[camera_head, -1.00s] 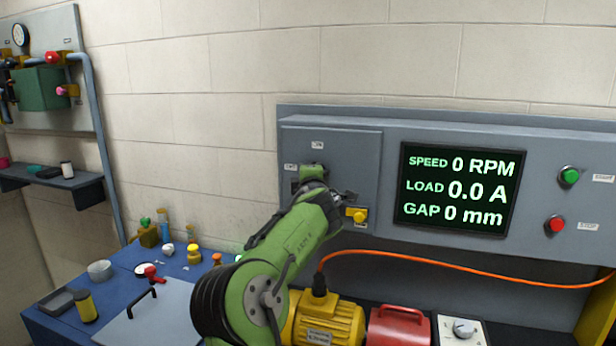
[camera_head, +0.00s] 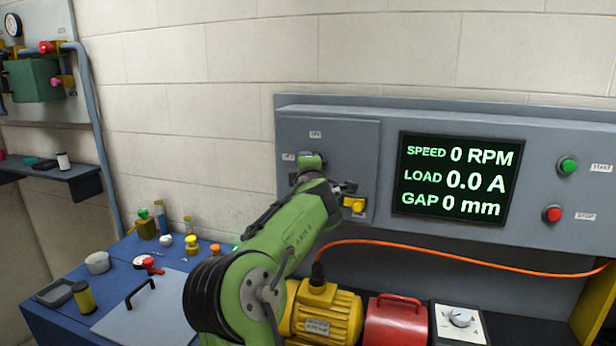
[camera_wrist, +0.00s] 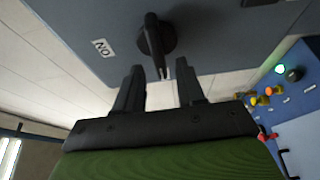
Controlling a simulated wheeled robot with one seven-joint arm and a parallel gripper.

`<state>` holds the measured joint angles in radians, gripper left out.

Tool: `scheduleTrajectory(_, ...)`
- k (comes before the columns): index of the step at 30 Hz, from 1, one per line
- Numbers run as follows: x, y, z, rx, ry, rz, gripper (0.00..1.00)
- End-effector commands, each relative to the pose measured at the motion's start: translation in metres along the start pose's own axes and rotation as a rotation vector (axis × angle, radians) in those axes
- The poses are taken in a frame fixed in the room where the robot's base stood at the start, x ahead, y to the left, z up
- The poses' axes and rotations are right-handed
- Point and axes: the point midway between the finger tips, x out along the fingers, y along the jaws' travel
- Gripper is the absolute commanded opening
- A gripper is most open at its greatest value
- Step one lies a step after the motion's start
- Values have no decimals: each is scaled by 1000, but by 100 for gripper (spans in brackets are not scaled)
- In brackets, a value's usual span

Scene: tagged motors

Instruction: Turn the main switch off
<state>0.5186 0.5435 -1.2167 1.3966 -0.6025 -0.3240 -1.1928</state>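The main switch is a black rotary handle (camera_wrist: 154,42) on the grey panel box (camera_head: 352,140). In the wrist view its lever runs toward my gripper (camera_wrist: 160,74), beside a white "ON" label (camera_wrist: 103,47). My gripper is open, with one dark finger on each side of the lever's end. I see a gap on both sides, but cannot tell how deep the lever sits between the fingers. In the head view my green arm reaches the box and hides most of the switch.
A yellow part (camera_head: 354,204) sits on the box, close right of my wrist. Right of it are a display (camera_head: 456,180), a green button (camera_head: 568,166) and a red button (camera_head: 552,214). Below are a yellow motor (camera_head: 325,315), a red case (camera_head: 397,320) and an orange cable (camera_head: 430,252).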

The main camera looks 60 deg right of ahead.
Motion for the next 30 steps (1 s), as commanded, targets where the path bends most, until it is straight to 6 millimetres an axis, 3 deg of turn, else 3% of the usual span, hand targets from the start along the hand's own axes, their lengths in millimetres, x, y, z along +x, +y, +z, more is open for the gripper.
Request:
scheduleTrajectory(6,-57,-4,-2,11,7,5,39)
scheduleTrajectory(12,-93,-5,-2,12,10,0,39)
scheduleTrajectory(17,-107,5,-2,11,7,15,39)
scheduleTrajectory(30,-135,-4,1,7,1,-6,39)
